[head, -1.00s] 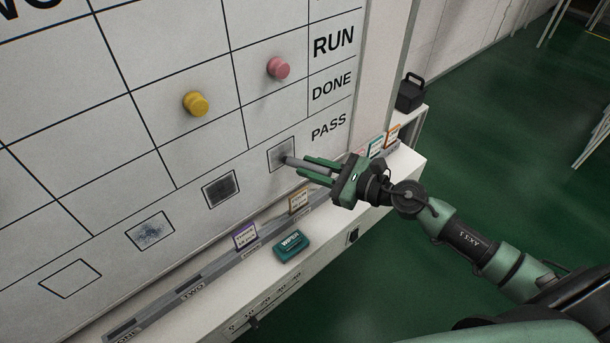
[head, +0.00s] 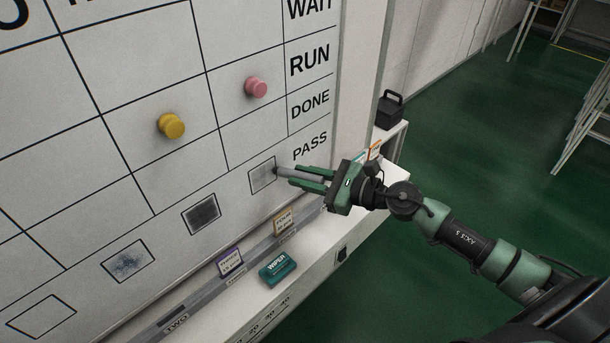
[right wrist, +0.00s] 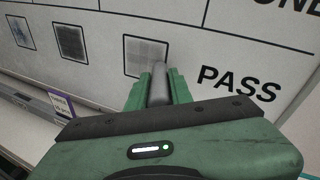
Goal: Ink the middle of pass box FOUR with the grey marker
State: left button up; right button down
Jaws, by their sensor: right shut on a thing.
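Pass box FOUR (head: 260,178) is the rightmost outlined square in the PASS row of the board, with a grey smudgy fill; it also shows in the right wrist view (right wrist: 142,53). My right gripper (head: 294,178) is shut on the grey marker (head: 287,174). The marker points at the board, and its tip appears at the right edge of the box. In the right wrist view the marker (right wrist: 158,88) overlaps the box's lower right part. Whether the tip touches the board I cannot tell. My left gripper is not in view.
The other pass boxes lie to the left: a dark grey one (head: 201,214), a blue-smudged one (head: 128,261) and an empty one (head: 42,316). A teal wiper (head: 278,269) lies on the ledge below. Yellow (head: 171,126) and pink (head: 256,87) magnets sit above.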

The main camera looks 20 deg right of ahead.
jog(key=shift+s+a+r+p, duration=0.55)
jog(key=shift+s+a+p, duration=0.6)
jog(key=shift+a+p, duration=1.95)
jog(key=d+b, duration=0.2)
jog(key=w+d+b, duration=0.1)
jog(key=d+b, duration=0.1)
jog(key=w+d+b, duration=0.1)
jog(key=d+b, duration=0.1)
jog(key=b, duration=0.1)
jog(key=shift+w+f, duration=0.15)
jog(key=shift+f, duration=0.1)
jog(key=shift+w+d+r, duration=0.15)
jog(key=shift+d, duration=0.25)
jog(key=shift+r, duration=0.1)
